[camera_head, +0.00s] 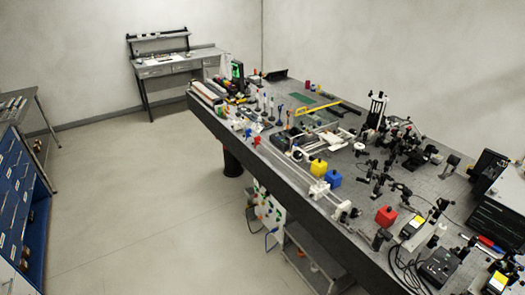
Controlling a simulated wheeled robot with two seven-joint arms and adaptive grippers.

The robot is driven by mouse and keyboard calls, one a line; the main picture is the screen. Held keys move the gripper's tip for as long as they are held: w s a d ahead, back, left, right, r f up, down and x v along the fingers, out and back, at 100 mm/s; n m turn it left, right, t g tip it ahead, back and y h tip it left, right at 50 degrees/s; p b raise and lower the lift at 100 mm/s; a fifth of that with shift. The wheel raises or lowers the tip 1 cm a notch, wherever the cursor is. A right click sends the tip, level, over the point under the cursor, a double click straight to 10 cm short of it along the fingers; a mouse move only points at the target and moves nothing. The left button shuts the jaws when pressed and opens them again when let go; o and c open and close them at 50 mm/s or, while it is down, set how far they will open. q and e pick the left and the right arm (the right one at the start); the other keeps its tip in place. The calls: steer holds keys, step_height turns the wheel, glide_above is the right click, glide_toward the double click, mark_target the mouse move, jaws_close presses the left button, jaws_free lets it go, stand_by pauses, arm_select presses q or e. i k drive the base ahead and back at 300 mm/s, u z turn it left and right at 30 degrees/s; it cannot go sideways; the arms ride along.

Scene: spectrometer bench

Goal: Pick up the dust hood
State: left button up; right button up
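Neither of my grippers is in the camera_head view. I cannot make out for certain which thing is the dust hood. Many small black optical mounts (412,155) crowd the table's right half. A large black box-shaped instrument (497,222) stands at the right edge, partly cut off by the frame.
A grey workbench (172,68) with a shelf stands at the back wall. Blue drawer cabinets (14,190) stand at the left. The pale floor (130,200) between them and the optical table is clear. A grey cart (312,258) stands under the table's front edge.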

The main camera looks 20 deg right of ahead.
mark_target(318, 167)
steer(key=u, duration=0.3)
steer(key=i, duration=1.75)
steer(key=z, duration=0.3)
steer(key=i, duration=1.2)
steer(key=z, duration=1.6)
steer(key=i, duration=0.7)
steer(key=z, duration=0.7)
